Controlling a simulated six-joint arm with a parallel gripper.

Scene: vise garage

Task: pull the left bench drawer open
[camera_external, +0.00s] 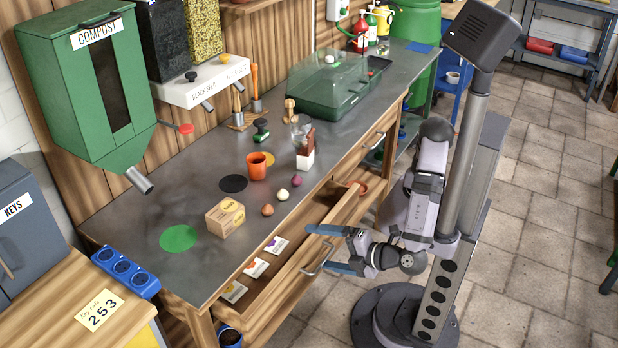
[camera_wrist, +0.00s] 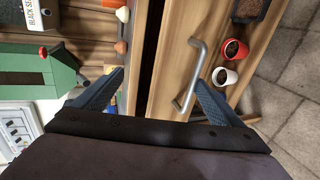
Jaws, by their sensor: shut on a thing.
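The left bench drawer (camera_external: 335,225) stands out from the bench, with its inside showing and several seed packets (camera_external: 256,268) lying in it. Its metal bar handle (camera_external: 318,262) is on the front board; it also shows in the wrist view (camera_wrist: 197,70).
The bench top (camera_external: 215,165) holds a box (camera_external: 225,217), an orange cup (camera_external: 257,166) and small round items. A right drawer handle (camera_external: 375,141) is farther along the bench. In the wrist view, a red pot (camera_wrist: 235,49) and a white pot (camera_wrist: 224,77) sit right of the handle.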

